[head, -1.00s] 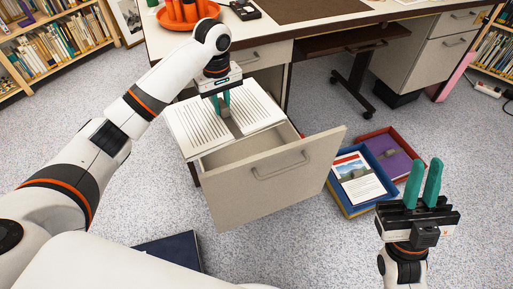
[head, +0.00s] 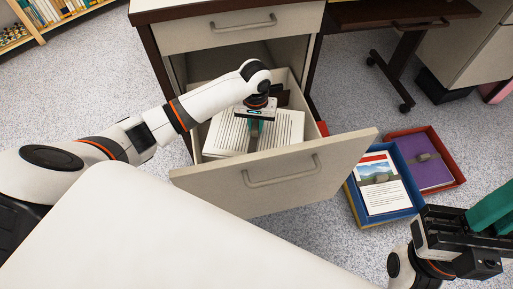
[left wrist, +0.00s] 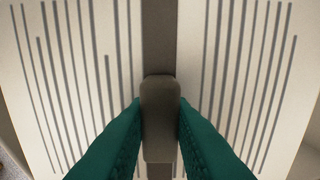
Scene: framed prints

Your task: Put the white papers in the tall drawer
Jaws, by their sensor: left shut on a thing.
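The white papers (head: 285,127), printed with dark lines and bound by a grey band with a grip block, are inside the open tall drawer (head: 290,187), within its walls. They also fill the left wrist view (left wrist: 65,80). My left gripper (head: 254,137) is shut on the grip block (left wrist: 160,115) of the band, with a green finger on each side. Whether the papers rest on the drawer's bottom is hidden. My right gripper (head: 490,215) is at the right edge, away from the papers; its green fingers are partly cut off by the frame.
A blue tray (head: 416,192) with a picture sheet and a red tray (head: 457,167) with a purple folder lie on the floor right of the drawer. A closed drawer (head: 230,27) is above the tall one. A bookshelf (head: 40,30) stands at the back left.

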